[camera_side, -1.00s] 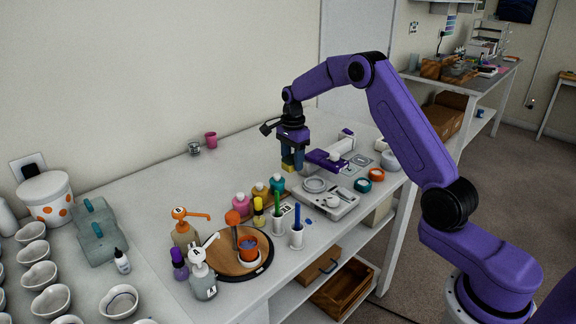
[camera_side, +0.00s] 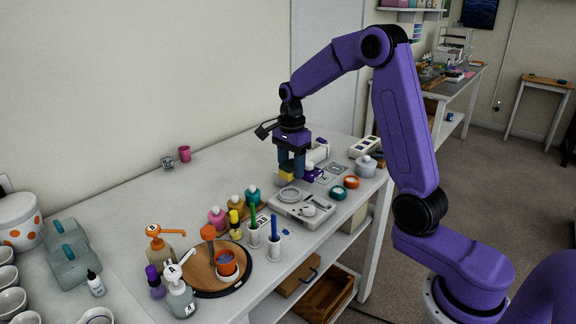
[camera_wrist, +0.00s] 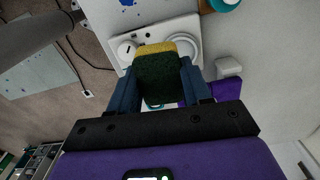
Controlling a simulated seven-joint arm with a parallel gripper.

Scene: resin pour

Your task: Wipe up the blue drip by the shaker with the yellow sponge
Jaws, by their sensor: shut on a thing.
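My gripper (camera_side: 291,168) is shut on the yellow sponge (camera_side: 286,174), which has a dark green side. In the wrist view the sponge (camera_wrist: 158,72) sits between both fingers. It is held just behind a flat white device (camera_side: 325,211) with a round plate and knobs, which looks like the shaker. I cannot tell if the sponge touches anything below. The blue drip (camera_side: 287,233) is a small spot on the white table, just in front of the device's left end. In the wrist view blue spots (camera_wrist: 126,13) show beyond the device (camera_wrist: 125,47), apart from the sponge.
Pen holders (camera_side: 274,244), several coloured bottles (camera_side: 218,219) and a round wooden board (camera_side: 245,282) with an orange cup stand left of the drip. Orange (camera_side: 351,182) and teal (camera_side: 338,193) rings lie right of the device. The table's back left is mostly clear.

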